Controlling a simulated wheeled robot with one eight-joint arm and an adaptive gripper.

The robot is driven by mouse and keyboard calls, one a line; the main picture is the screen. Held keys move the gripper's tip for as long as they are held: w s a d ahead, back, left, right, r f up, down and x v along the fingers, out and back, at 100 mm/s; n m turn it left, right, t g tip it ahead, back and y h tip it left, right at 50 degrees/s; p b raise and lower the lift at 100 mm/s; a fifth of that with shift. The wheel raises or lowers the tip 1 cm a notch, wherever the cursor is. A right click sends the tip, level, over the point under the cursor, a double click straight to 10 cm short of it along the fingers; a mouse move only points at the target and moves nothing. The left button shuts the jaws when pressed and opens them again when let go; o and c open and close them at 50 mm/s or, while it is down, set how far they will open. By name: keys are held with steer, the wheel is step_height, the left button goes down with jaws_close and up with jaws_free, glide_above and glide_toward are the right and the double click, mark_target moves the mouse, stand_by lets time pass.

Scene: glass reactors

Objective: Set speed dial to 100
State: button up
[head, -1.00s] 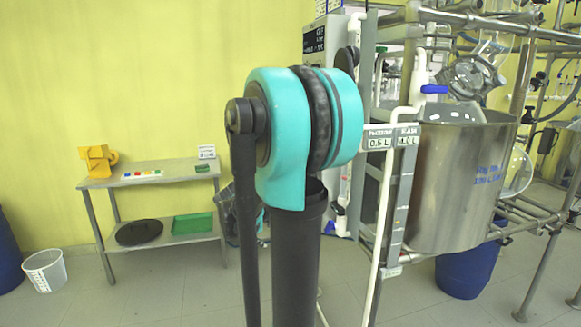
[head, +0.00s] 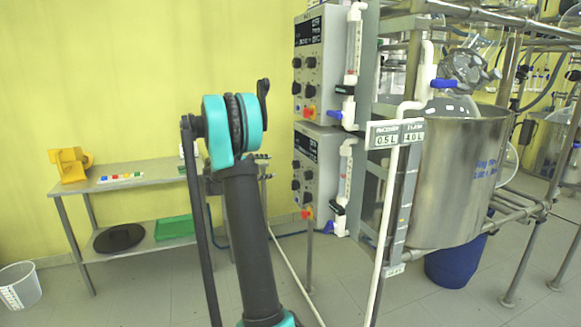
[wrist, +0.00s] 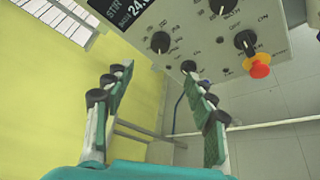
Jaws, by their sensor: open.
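In the wrist view, a grey control panel (wrist: 205,35) with black knobs fills the upper right. One black knob (wrist: 160,42) sits at its left side, beyond the fingertips; another (wrist: 245,40) is farther right. I cannot read which one is the speed dial. A dark display (wrist: 128,10) shows white text, partly cut off. My gripper (wrist: 153,70) is open and empty, its green-padded fingers apart and short of the panel. In the head view two control boxes with knobs, an upper one (head: 322,50) and a lower one (head: 322,150), stand right of my arm.
A red and yellow stop button (wrist: 258,66) sits on the panel's right. A metal frame (head: 398,70) with white pipes and a steel vessel (head: 455,185) stands right of the boxes. A side table (head: 125,180) stands at the left. Open floor lies in front.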

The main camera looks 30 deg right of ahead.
mark_target(293, 165)
steer(key=x, duration=1.4)
steer(key=shift+d+f, duration=0.15)
steer(key=c, duration=1.2)
